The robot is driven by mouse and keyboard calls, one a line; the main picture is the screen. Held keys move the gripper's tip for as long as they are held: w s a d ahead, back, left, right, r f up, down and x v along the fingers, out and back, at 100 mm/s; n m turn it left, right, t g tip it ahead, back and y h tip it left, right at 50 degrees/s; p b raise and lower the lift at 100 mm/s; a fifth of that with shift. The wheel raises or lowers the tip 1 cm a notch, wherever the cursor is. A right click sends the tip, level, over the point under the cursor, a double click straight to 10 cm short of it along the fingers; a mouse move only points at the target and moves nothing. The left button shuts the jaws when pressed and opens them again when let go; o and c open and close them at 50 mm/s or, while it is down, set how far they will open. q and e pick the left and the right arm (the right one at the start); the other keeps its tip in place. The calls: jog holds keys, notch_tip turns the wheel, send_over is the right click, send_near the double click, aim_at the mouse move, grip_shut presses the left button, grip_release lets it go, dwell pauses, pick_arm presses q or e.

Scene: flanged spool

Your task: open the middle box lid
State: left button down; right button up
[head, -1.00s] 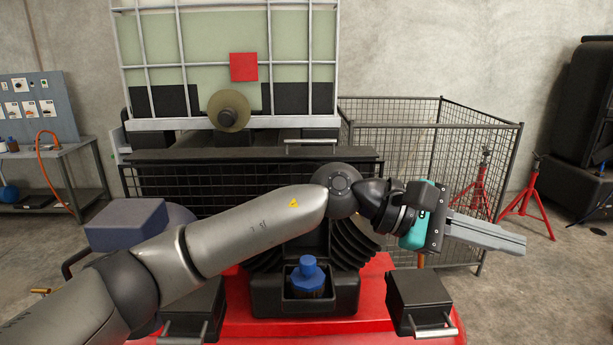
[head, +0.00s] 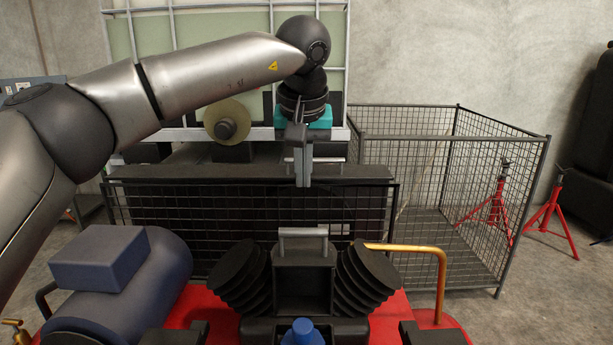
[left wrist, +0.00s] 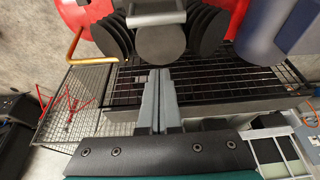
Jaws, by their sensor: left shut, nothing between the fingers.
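The black middle box (head: 260,330) sits low at the front centre on the red base, cut by the lower edge of the head view. A blue cap (head: 303,333) shows at its opening. Its lid (head: 304,272) appears to stand upright behind it, hollow side facing me, with a grey bar handle (head: 303,233) on top. The handle also shows in the left wrist view (left wrist: 157,17). My left gripper (head: 303,183) is shut and empty, pointing down above and apart from the handle; its fingers show in the left wrist view (left wrist: 160,72). My right gripper is out of view.
Black ribbed stacks (head: 240,278) flank the upright lid. A bent orange bar (head: 442,270) rises at right, a blue motor-like body (head: 155,285) at left. Behind stand a mesh cage (head: 470,200), a dark shelf (head: 170,172) and a flanged spool (head: 227,122).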

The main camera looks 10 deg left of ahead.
aim_at(304, 250)
pick_arm(q)
jog(key=shift+s+d+f+p, duration=0.15)
jog(key=shift+f+p, duration=0.2)
jog(key=shift+f, duration=0.85)
jog(key=shift+s+a+f+p, duration=0.1)
jog(key=shift+s+f+p, duration=0.15)
jog(key=shift+f, duration=1)
jog(key=shift+s+d+f+p, duration=0.1)
jog(key=shift+f+p, duration=0.3)
jog(key=shift+f, duration=0.8)
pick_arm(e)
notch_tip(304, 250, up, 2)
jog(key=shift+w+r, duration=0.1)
